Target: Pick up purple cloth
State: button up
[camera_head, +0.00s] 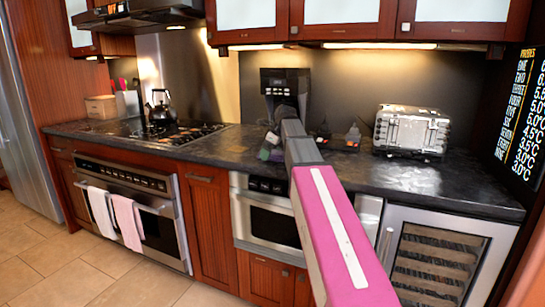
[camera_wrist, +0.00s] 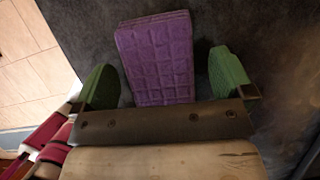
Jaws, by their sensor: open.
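The purple cloth (camera_wrist: 157,60) is a folded, quilted-looking rectangle lying on the dark counter in the wrist view. My gripper (camera_wrist: 162,72) is open, with one green finger on each side of the cloth. Gaps show between both fingers and the cloth, so it is not gripped. The cloth's near end is hidden behind the gripper's bar. In the head view, my gripper (camera_head: 270,147) is low over the counter beyond my pink arm, and the cloth there is too small and covered to make out clearly.
The dark counter (camera_head: 405,178) has a coffee maker (camera_head: 285,85) behind my gripper and a silver toaster (camera_head: 411,130) to the right. A stovetop with a kettle (camera_head: 161,107) is at left. A built-in microwave (camera_head: 265,217) sits below the counter edge.

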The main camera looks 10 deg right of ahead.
jog(key=shift+f, duration=0.1)
jog(key=c, duration=1)
notch_tip(320, 180, up, 5)
jog(key=shift+w+f, duration=0.1)
jog(key=s+a+r, duration=0.5)
jog(key=a+r, duration=0.1)
jog(key=a, duration=0.4)
jog(key=shift+s+a+r, duration=0.2)
jog(key=shift+s+r, duration=0.05)
